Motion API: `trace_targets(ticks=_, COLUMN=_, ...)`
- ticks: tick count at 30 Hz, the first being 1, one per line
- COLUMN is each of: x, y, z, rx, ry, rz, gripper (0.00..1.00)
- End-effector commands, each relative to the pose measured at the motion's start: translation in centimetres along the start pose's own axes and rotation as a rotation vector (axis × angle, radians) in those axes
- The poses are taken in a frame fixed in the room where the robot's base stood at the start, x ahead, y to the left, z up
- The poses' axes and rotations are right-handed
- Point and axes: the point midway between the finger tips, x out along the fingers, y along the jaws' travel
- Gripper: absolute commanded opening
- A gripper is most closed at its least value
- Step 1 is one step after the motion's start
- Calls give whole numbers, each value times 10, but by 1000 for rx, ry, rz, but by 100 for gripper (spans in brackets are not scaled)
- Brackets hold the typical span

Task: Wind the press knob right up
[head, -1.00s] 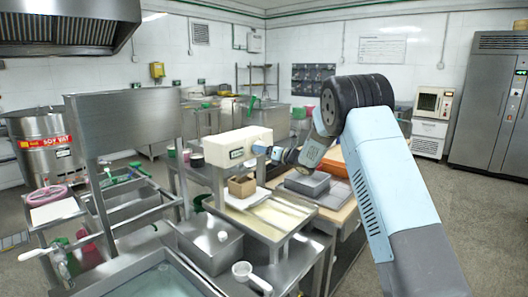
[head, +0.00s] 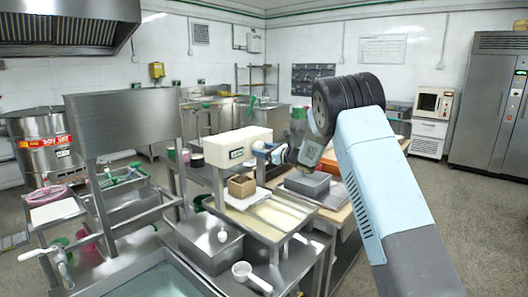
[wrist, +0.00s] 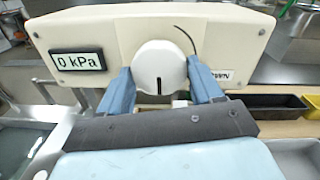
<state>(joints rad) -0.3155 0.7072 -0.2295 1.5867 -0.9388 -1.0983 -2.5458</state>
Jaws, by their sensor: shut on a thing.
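The press knob (wrist: 158,62) is round and white, on the front of a cream press housing (wrist: 100,30). Its dark pointer line points straight down in the wrist view. A display (wrist: 78,61) left of the knob reads 0 kPa. A curved dark mark is printed on the housing at the knob's upper right. My gripper (wrist: 160,80) has its two blue fingers on either side of the knob and is shut on it. In the head view the housing (head: 232,144) stands on the bench with my gripper (head: 264,150) at its right end; the grip itself is too small to make out there.
Below the housing, a brown box mould (head: 241,188) sits on a white tray. A grey tray (head: 307,184) lies on the bench under my wrist. A steel tank (head: 210,242) and a white ladle (head: 252,275) are in front. A grey floor lies open at the right.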

Motion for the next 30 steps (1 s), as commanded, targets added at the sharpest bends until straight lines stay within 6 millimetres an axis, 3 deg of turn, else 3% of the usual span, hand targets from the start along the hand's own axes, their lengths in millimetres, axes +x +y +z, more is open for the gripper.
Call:
trace_targets(ticks=10, x=2, y=4, z=-3, rx=0, ry=4, rz=6, gripper=34)
trace_targets(ticks=11, x=2, y=4, z=-3, rx=0, ry=4, rz=6, gripper=66)
trace_targets(ticks=18, x=1, y=2, z=-1, rx=-1, ry=2, rz=4, gripper=89)
trace_targets(ticks=30, x=-9, y=0, z=0, rx=-2, ry=1, rz=0, gripper=90)
